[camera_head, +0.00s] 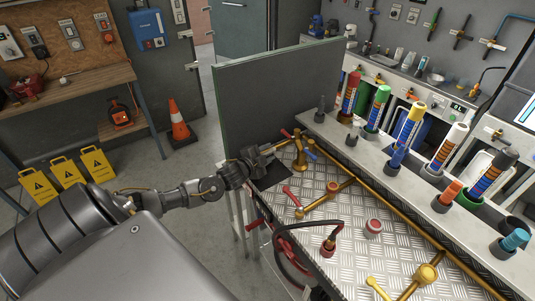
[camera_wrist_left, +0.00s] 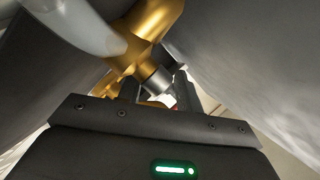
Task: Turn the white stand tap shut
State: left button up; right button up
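A brass tap stand (camera_head: 300,157) rises from the far left end of the metal-plated bench, with a blue lever (camera_head: 311,146) and a red lever (camera_head: 287,133). I cannot pick out a white lever in the head view. In the left wrist view, a pale whitish lever (camera_wrist_left: 72,25) lies across the upper left, beside a brass body (camera_wrist_left: 148,28) with a short grey stem. My left gripper (camera_head: 268,150) is at the left side of the stand, close to its brass branch. Its fingers are mostly hidden, so its opening and any contact are unclear. My right gripper is not in view.
A dark green panel (camera_head: 270,90) stands just behind the stand. More brass pipes, a red lever (camera_head: 292,195) and a dark hose (camera_head: 310,224) are on the bench (camera_head: 345,262). Several coloured cylinders line the shelf at right. An orange cone (camera_head: 180,124) stands on the floor.

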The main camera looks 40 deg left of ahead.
pick_arm(q)
grip_shut()
jog(key=shift+d, duration=0.2)
jog(key=shift+s+a, duration=0.1)
jog(key=shift+a, duration=0.1)
jog(key=shift+s+d+f+m+h+b, duration=0.15)
jog(key=shift+m+h+b, duration=0.15)
jog(key=shift+m+h, duration=0.35)
jog(key=shift+d+r+m+h+b, duration=0.15)
jog(key=shift+m+h+b, duration=0.25)
jog(key=shift+h, duration=0.45)
jog(key=h, duration=0.1)
jog(key=m+h+b, duration=0.1)
jog(key=m+g+h+b, duration=0.1)
jog(key=shift+s+d+f+m, duration=0.1)
jog(key=shift+s+d+m, duration=0.15)
jog(key=shift+s+d, duration=0.1)
jog(key=shift+s+d+m+g+h+b, duration=0.2)
jog(key=shift+m+g+h+b, duration=0.25)
jog(key=shift+m+h, duration=0.3)
jog(key=shift+h, duration=0.25)
grip_release()
